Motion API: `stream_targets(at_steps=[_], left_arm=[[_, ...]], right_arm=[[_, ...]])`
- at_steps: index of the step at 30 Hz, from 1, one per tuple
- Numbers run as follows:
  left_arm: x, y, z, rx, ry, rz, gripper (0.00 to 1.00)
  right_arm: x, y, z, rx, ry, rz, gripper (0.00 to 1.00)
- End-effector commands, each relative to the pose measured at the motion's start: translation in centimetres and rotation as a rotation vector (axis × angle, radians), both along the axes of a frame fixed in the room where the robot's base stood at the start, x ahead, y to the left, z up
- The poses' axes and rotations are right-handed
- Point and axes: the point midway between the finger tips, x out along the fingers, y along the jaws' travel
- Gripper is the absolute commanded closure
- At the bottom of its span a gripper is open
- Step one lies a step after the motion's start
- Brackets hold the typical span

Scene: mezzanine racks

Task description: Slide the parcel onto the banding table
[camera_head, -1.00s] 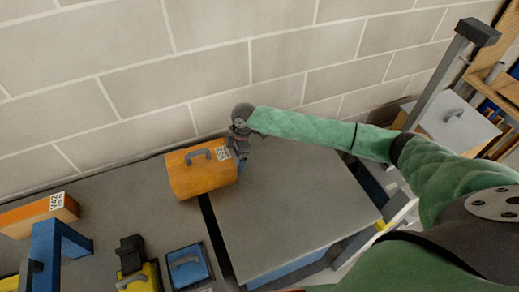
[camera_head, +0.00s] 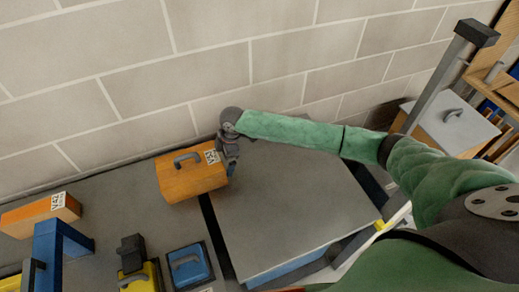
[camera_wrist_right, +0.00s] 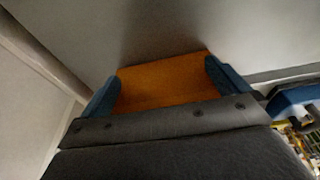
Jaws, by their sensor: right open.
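The orange parcel (camera_head: 185,181), a box with a grey handle and a white label, lies across the dark gap between two grey tabletops. Most of it is over the left tabletop (camera_head: 125,200) and its right end is by the right tabletop (camera_head: 290,200). I cannot tell for sure which is the banding table. My right gripper (camera_head: 231,167) is at the parcel's right end, seemingly against it. In the right wrist view the open blue fingers (camera_wrist_right: 163,88) have the orange parcel face (camera_wrist_right: 165,78) in front of and between them. My left gripper is not in view.
On the left tabletop are another orange box (camera_head: 40,214), a blue frame (camera_head: 62,240), a blue box (camera_head: 188,265) and a yellow-and-black item (camera_head: 137,268). A block wall (camera_head: 250,70) runs behind. The right tabletop is bare.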

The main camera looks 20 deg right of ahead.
Motion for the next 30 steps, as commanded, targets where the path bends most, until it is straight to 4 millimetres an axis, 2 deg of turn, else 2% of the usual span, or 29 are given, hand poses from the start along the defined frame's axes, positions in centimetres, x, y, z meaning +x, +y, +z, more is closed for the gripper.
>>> stream_targets(at_steps=[30], left_arm=[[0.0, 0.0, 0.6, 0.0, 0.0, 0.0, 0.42]], right_arm=[[-0.1, 4.2, 0.1, 0.002, -0.001, 0.001, 0.0]])
